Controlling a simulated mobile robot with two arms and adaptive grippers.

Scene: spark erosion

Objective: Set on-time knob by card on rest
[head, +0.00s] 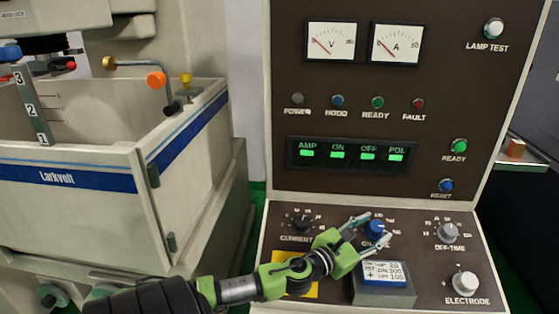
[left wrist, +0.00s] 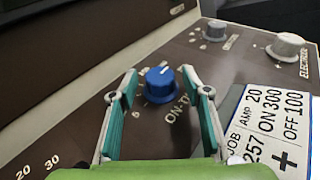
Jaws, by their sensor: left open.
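The blue on-time knob (head: 374,227) is on the sloping lower panel, between the current knob (head: 302,222) and the off-time knob (head: 447,233). My left gripper (head: 371,230) is open, with a fingertip on either side of the blue knob. In the left wrist view the blue knob (left wrist: 160,83) shows between the two green-padded fingers (left wrist: 157,90), with a pale mark on its top; contact cannot be made out. The white card (head: 384,273) lies on its dark rest (head: 385,297). In the left wrist view the card (left wrist: 270,128) reads JOB 257, AMP 20, ON 300, OFF 100, plus sign.
The electrode knob (head: 465,284) is right of the card. A yellow label (head: 303,289) lies partly behind my arm. Above are the display (head: 352,154), lamps, and V and A meters (head: 332,41). The machine tank (head: 70,210) stands at left.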

